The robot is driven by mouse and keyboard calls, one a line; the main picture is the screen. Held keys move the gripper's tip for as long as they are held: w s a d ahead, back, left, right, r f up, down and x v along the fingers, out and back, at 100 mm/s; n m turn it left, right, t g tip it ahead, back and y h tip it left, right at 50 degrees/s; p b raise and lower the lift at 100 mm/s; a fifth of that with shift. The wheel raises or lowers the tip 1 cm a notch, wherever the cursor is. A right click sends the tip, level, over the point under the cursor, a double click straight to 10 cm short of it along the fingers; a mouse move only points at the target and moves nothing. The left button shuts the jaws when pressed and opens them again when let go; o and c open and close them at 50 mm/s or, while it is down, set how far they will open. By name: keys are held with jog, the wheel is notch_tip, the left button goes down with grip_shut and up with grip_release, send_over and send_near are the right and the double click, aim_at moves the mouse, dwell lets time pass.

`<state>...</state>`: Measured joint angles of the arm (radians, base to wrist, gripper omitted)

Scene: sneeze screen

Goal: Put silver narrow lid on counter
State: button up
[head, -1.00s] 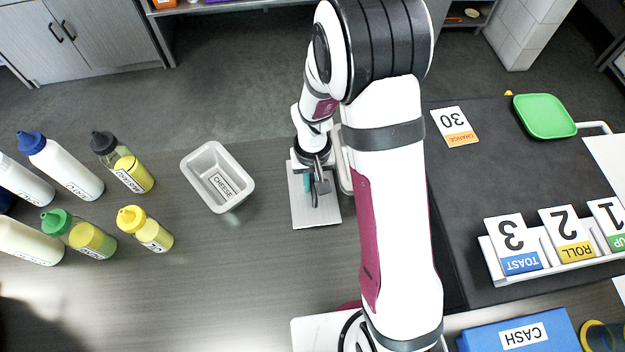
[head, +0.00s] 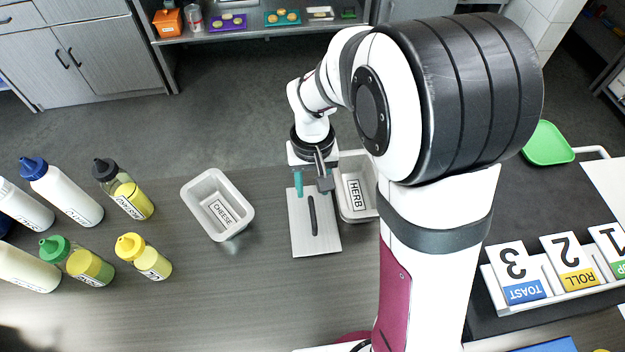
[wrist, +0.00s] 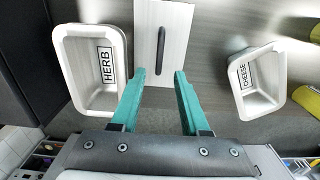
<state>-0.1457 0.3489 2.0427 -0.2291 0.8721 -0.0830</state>
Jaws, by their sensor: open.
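The silver narrow lid (head: 300,236) lies flat on the counter (head: 262,285) between the two tubs, with a dark bar handle along its middle. It also shows in the wrist view (wrist: 177,35), beyond my fingertips. My gripper (head: 311,186) is open and empty, with teal fingers, above the lid's far end in the head view. In the wrist view my gripper (wrist: 159,75) has its fingers apart, with the handle's line between them, not touching it. Height over the lid is hard to tell.
The HERB tub (head: 353,207) stands close beside the lid on the right, partly hidden by my arm. The CHEESE tub (head: 219,205) stands to the left, apart. Several bottles (head: 95,215) stand far left. The counter in front is clear.

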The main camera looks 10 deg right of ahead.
jog(key=s+r+m+y, duration=0.1)
jog(key=s+r, duration=0.3)
jog(key=s, duration=0.6)
jog(key=s+d+r+m, duration=0.1)
jog(key=s+r+m, duration=0.3)
jog(key=s, duration=0.7)
jog(key=shift+d+r+m+y, duration=0.3)
jog(key=shift+r+y, duration=0.1)
jog(key=shift+r, duration=0.4)
